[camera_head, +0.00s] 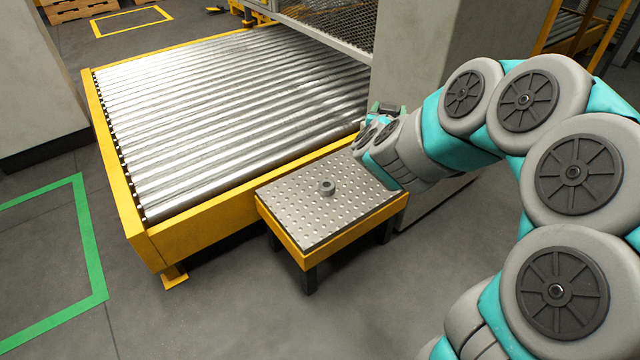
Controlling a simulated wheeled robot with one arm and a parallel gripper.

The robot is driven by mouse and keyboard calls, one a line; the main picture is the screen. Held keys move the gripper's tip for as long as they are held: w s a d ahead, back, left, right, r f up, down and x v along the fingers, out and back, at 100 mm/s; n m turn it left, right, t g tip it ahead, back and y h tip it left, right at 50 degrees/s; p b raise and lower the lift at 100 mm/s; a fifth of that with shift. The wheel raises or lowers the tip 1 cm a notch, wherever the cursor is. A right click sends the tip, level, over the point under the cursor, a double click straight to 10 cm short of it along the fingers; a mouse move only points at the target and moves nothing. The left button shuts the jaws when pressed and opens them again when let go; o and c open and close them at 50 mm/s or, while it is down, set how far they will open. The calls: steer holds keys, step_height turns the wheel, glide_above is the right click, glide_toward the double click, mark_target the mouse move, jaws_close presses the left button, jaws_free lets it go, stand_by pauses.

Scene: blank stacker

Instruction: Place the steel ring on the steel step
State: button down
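A small grey steel ring (327,187) sits flat on the studded top of the steel step (310,228), near its middle. The step is a low stand with a yellow frame and dark legs. My arm reaches in from the right, with its wrist over the step's back right corner. What shows of my gripper (388,108) is a small dark part just beyond the wrist, up and to the right of the ring and apart from it. The wrist hides most of the gripper, and its fingers cannot be made out.
A wide roller conveyor (230,110) with a yellow frame (128,205) stands directly behind and left of the step. A grey pillar (425,50) and a mesh guard (330,25) rise behind it. Open floor (200,300) lies in front and to the left, with green line markings (88,235).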

steer(key=w+d+f+n+y, duration=0.1)
steer(key=d+f+n+y, duration=0.15)
steer(key=f, duration=0.25)
steer(key=w+d+f+n+y, duration=0.1)
steer(key=f+n+y, duration=0.15)
steer(key=f, duration=0.35)
steer(key=s+a+f+n+g+y, duration=0.1)
steer(key=s+a+f+n+y, duration=0.3)
steer(key=s+f+y, duration=0.6)
steer(key=h, duration=0.3)
glide_above(361, 179)
step_height(361, 179, down, 4)
steer(key=shift+w+d+r, duration=0.1)
steer(key=shift+w+r, duration=0.05)
steer(key=shift+r, duration=0.05)
steer(key=shift+f, duration=1.75)
steer(key=shift+f, duration=0.2)
steer(key=shift+c, duration=0.5)
jaws_free()
